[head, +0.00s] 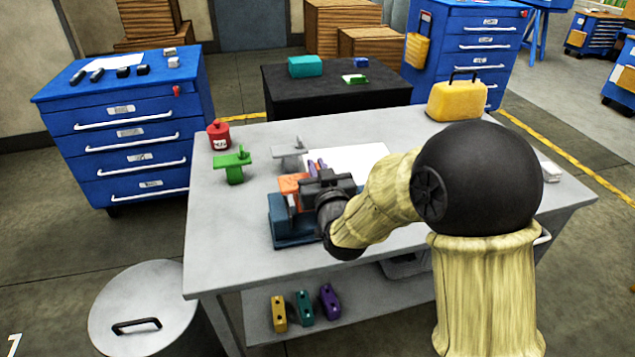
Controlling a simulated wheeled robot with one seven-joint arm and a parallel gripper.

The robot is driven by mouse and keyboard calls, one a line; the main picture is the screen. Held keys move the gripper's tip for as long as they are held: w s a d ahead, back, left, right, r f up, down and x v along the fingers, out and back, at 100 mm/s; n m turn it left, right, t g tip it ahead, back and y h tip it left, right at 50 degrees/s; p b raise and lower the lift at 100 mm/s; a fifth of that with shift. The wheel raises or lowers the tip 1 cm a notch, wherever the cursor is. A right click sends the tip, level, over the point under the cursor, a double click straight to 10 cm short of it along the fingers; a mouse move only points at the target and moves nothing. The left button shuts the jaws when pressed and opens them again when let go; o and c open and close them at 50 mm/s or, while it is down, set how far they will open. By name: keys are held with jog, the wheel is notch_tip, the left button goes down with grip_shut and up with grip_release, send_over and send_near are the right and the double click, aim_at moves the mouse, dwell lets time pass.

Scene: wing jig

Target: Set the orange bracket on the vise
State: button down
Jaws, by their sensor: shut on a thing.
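The orange bracket (292,184) is at the middle of the grey table, partly hidden behind my gripper. My gripper (312,182) is shut on the orange bracket; its fingertips are mostly hidden by its own body. The blue vise (283,233) stands on the table right below the bracket and gripper. The bracket appears over the vise, but I cannot tell whether it touches it.
A green bracket (233,166), a grey bracket (289,153) and a red can (218,136) stand behind and left of the vise. A white sheet (350,162) lies behind my arm. A yellow case (457,100) stands at the back right. The table's left front is clear.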

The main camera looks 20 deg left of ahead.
jog(key=shift+f, duration=1.8)
jog(key=shift+b, duration=0.3)
jog(key=shift+f, duration=0.15)
jog(key=c, duration=1.5)
grip_release()
jog(key=b+v, duration=0.5)
jog(key=v, duration=0.7)
